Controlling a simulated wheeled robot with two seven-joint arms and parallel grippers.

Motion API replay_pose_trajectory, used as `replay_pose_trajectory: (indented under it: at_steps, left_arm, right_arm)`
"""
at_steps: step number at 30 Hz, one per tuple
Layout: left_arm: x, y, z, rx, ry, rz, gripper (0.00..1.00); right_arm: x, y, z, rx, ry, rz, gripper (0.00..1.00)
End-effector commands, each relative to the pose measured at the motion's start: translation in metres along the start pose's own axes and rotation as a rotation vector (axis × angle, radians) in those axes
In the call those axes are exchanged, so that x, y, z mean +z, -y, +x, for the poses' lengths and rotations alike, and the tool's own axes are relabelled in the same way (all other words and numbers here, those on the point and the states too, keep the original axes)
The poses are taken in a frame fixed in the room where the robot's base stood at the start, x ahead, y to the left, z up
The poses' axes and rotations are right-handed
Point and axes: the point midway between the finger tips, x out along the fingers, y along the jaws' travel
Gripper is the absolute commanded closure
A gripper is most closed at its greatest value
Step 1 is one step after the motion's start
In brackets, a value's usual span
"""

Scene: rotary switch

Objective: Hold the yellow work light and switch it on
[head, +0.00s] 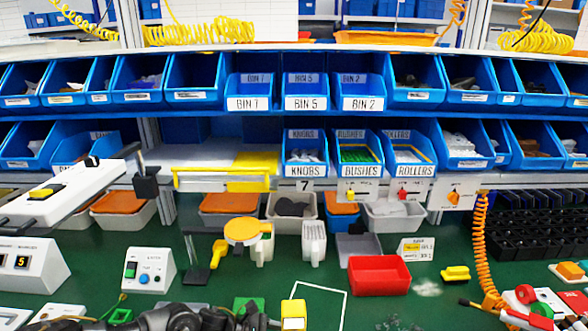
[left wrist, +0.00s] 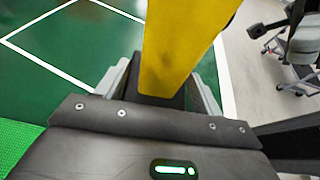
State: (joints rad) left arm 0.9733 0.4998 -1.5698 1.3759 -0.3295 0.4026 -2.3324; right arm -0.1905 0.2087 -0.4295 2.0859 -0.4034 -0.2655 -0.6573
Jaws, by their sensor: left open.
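The yellow work light (head: 293,315) stands at the bottom middle of the head view, near the white outline on the green table. In the left wrist view the yellow work light (left wrist: 178,45) fills the upper middle, with a dark lower part between the fingers. My left gripper (left wrist: 162,90) is open, with one grey finger on each side of the light; I cannot see any contact. My dark left arm comes in from the lower left of the head view. The light's switch cannot be made out. My right gripper is not in view.
A red bin (head: 380,275) stands right of the white outline (head: 325,287). A small yellow block (head: 455,273) lies farther right. A white box with buttons (head: 148,271) is at left. Blue bins line the shelves behind. Green table between the outline and the red bin is clear.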

Motion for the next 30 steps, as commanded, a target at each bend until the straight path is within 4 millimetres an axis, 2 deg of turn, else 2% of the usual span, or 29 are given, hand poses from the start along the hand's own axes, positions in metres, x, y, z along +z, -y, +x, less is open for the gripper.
replay_pose_trajectory:
  at_steps: [4,7,15,21,25,30]
  left_arm:
    - [0.0,-0.001,-0.005,0.002,-0.001,0.0,0.33]
    - [0.0,-0.001,-0.017,0.002,-0.001,0.0,0.33]
    - [-0.001,-0.001,-0.074,0.003,-0.001,0.0,0.33]
    - [0.0,-0.001,-0.106,0.003,-0.001,0.0,0.33]
    - [0.0,0.0,-0.117,0.0,0.0,0.0,0.33]
    - [0.0,0.0,-0.12,-0.001,0.0,0.0,0.33]
  right_arm:
    - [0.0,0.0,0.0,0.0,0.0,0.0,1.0]
    - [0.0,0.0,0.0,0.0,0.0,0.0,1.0]
    - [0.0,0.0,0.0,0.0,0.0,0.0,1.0]
    - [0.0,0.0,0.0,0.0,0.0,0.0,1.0]
    - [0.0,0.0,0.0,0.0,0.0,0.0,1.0]
    - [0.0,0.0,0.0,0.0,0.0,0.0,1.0]
